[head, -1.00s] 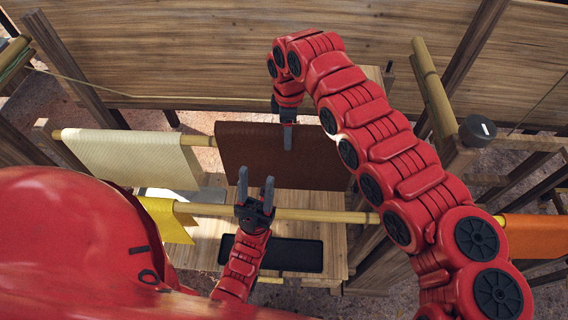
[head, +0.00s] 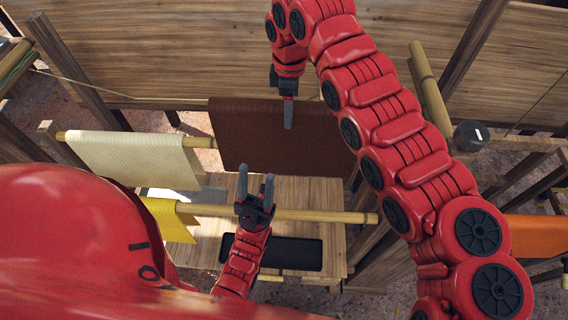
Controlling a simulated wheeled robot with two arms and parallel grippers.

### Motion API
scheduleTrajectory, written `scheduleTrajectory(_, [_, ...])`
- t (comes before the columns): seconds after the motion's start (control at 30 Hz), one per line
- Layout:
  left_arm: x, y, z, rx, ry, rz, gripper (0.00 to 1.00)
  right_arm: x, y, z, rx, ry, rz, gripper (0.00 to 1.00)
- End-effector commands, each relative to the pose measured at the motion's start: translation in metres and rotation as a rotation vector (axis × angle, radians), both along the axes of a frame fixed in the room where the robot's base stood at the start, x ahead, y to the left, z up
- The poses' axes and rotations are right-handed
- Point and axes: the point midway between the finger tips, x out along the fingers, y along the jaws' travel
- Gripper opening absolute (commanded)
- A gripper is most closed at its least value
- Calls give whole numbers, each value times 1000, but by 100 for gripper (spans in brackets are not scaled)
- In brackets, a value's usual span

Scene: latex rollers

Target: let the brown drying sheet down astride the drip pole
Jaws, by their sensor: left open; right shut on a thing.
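The brown drying sheet (head: 255,145) hangs flat and upright from my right gripper (head: 288,112), which is shut on its upper edge. The lower edge of the sheet hangs above the wooden table. A bamboo pole (head: 200,142) with a cream sheet (head: 140,160) over it runs up to the brown sheet's left side; whether it continues behind the sheet is hidden. A nearer bamboo pole (head: 315,215) crosses below the brown sheet. My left gripper (head: 256,186) is open and empty, in front of the nearer pole. Which pole is the drip pole I cannot tell.
A yellow sheet (head: 172,220) hangs on the nearer pole's left part. An orange sheet (head: 540,236) hangs at the far right. A dark tray (head: 275,252) lies on the wooden table (head: 335,250). Wooden posts and an upright bamboo pole (head: 430,88) stand at right.

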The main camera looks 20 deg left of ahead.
Motion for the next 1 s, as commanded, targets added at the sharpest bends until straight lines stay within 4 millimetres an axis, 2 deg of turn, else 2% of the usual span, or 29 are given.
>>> scheduleTrajectory(0.1, [0, 0, 7, 0, 0, 0, 50, 1, 0, 15, 1, -4, 0, 0])
scheduleTrajectory(1.0, [0, 0, 52, 0, 0, 0, 50, 1, 1, 101, 2, -3, 1, 0])
